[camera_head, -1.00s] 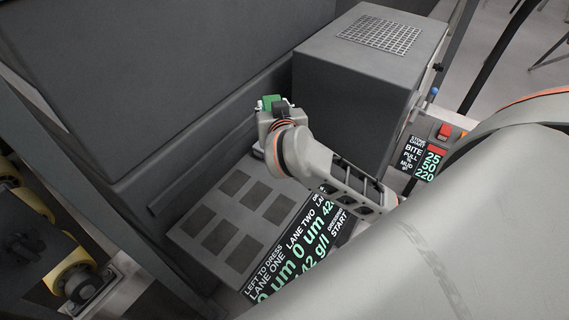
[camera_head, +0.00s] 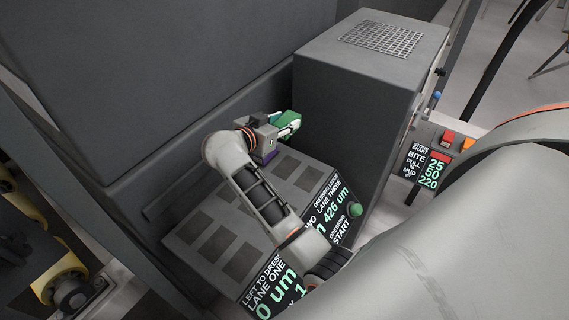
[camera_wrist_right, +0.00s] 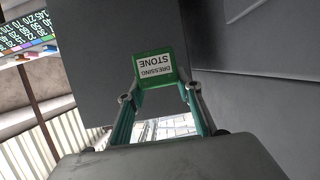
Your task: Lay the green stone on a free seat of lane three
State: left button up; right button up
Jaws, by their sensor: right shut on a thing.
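The green stone (camera_head: 287,118) is held in my right gripper (camera_head: 280,128), above the far right part of the grey slab (camera_head: 180,240). In the right wrist view the stone (camera_wrist_right: 155,66), labelled "DRESSING STONE", sits between the two fingers (camera_wrist_right: 158,95), with the dark machine block behind it. Lane three is labelled on the slab's sloped front panel (camera_head: 325,205). Two dark seats (camera_head: 287,165) (camera_head: 309,179) in line with that label look bare. My right arm covers part of the slab's middle. My left gripper is not in view.
A large dark box (camera_head: 345,100) with a grille on top stands just right of the stone. A tall dark wall (camera_head: 180,90) rises behind the slab. A green button (camera_head: 355,209) sticks up at the panel's right end. Lane one's seats (camera_head: 217,245) look empty.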

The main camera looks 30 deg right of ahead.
notch_tip(320, 180, down, 11)
jog(key=shift+f+b, duration=0.1)
jog(key=shift+b, duration=0.95)
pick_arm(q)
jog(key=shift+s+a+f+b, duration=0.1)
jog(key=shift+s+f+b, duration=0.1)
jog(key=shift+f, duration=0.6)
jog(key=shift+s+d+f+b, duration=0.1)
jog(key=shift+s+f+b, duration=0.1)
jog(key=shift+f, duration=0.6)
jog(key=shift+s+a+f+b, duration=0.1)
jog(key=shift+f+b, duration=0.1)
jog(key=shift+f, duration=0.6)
pick_arm(e)
jog(key=shift+f, duration=2.3)
jog(key=shift+f, duration=0.2)
jog(key=o, duration=1.4)
